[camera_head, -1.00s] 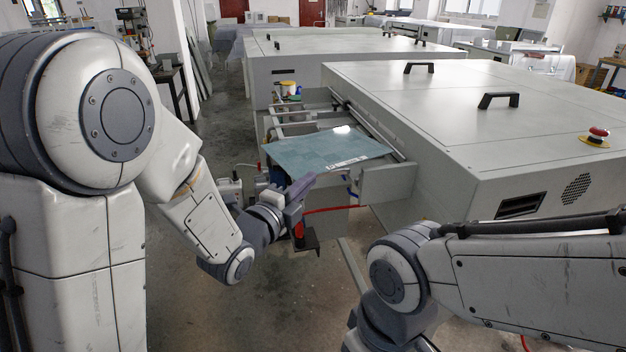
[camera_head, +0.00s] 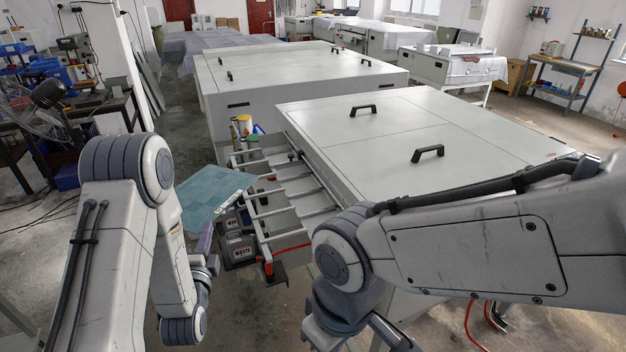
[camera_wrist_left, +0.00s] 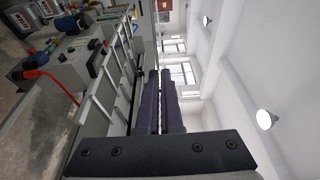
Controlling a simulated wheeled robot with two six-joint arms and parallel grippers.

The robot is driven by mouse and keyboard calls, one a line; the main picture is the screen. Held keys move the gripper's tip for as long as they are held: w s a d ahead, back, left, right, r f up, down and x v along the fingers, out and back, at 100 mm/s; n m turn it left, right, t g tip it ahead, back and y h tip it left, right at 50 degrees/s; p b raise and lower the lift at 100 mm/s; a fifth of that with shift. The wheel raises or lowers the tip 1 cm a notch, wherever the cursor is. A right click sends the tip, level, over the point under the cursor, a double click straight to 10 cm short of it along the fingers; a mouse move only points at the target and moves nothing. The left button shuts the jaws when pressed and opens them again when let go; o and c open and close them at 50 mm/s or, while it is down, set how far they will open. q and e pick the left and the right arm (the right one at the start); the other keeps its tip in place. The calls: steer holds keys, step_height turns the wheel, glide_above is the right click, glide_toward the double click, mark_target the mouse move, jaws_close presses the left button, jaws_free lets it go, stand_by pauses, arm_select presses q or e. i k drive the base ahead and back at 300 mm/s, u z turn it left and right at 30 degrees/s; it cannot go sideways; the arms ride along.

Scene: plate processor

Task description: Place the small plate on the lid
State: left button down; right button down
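The small plate (camera_head: 213,190) is a thin blue-green sheet with white print on one edge. In the left wrist view the dark fingers (camera_wrist_left: 158,100) lie close together; the plate is edge-on or hidden there. The lid (camera_head: 400,140) is the flat grey machine top with two black handles, to the right of the plate. My right gripper (camera_head: 392,335) is partly cut off at the bottom edge.
The open metal rack (camera_head: 285,195) lies between the plate and the machine. Dark canisters (camera_head: 238,250) stand below the plate. A second grey machine (camera_head: 290,75) stands behind. Black handles (camera_head: 428,153) stick up from the lid; the rest of its top is clear.

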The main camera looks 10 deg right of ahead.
mark_target(369, 171)
steer(key=u, duration=1.05)
steer(key=i, duration=0.9)
steer(key=z, duration=1.7)
